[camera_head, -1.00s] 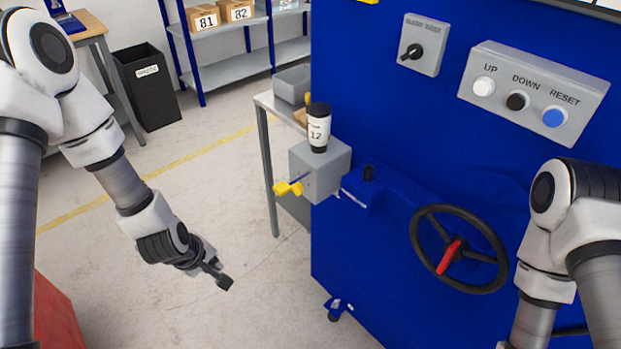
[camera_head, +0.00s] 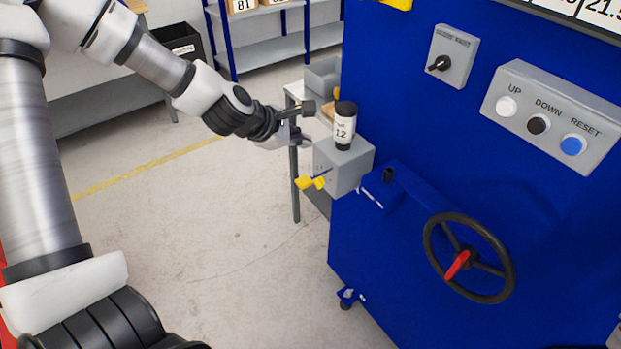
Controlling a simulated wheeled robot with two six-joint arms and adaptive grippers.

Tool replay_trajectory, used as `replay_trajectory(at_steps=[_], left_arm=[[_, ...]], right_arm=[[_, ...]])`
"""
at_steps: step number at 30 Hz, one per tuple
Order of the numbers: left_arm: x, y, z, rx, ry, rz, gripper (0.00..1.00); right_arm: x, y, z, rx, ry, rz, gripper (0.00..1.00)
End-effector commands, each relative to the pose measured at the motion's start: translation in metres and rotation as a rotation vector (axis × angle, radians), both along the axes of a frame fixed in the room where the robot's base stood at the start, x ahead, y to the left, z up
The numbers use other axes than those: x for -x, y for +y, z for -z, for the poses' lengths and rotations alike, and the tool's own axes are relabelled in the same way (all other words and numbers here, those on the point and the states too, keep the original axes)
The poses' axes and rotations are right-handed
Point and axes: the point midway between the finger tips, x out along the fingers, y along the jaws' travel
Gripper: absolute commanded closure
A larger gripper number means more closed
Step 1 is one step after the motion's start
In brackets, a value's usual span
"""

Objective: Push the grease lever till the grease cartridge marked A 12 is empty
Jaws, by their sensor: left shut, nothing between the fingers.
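The grease cartridge (camera_head: 344,127) is a white cylinder with a black cap. It stands upright on a grey box (camera_head: 346,167) on the left side of the blue machine. Its label shows 12; the text above is too small to read. A lever with a yellow end (camera_head: 311,182) sticks out from the front left of the box, below the cartridge. My left gripper (camera_head: 308,108) is shut and empty, to the left of the cartridge near its height, above and behind the lever, apparently apart from both. My right gripper is out of view.
The blue machine (camera_head: 400,270) carries a handwheel (camera_head: 468,257) with a red handle, a button panel (camera_head: 550,117) and a rotary switch (camera_head: 453,56). A grey table (camera_head: 295,92) stands behind the box. The floor (camera_head: 230,240) left of the machine is clear.

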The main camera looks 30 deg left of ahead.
Motion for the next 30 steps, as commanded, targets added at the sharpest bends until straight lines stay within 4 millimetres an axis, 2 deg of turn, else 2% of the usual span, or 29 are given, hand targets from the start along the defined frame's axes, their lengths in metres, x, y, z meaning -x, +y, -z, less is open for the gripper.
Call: replay_trajectory(at_steps=[8, 22, 26, 30], left_arm=[[0.0, 0.0, 0.009, -0.002, 0.001, 0.002, 1.0], [0.0, 0.0, 0.077, -0.003, 0.001, 0.003, 1.0], [0.0, 0.0, 0.088, -0.002, 0.001, 0.002, 1.0], [0.0, 0.0, 0.09, -0.003, 0.001, 0.003, 1.0]], right_arm=[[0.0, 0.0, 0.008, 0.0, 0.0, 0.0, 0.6], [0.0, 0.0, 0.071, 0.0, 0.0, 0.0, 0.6], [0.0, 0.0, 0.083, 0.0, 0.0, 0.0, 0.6], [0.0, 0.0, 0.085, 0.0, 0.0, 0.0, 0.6]])
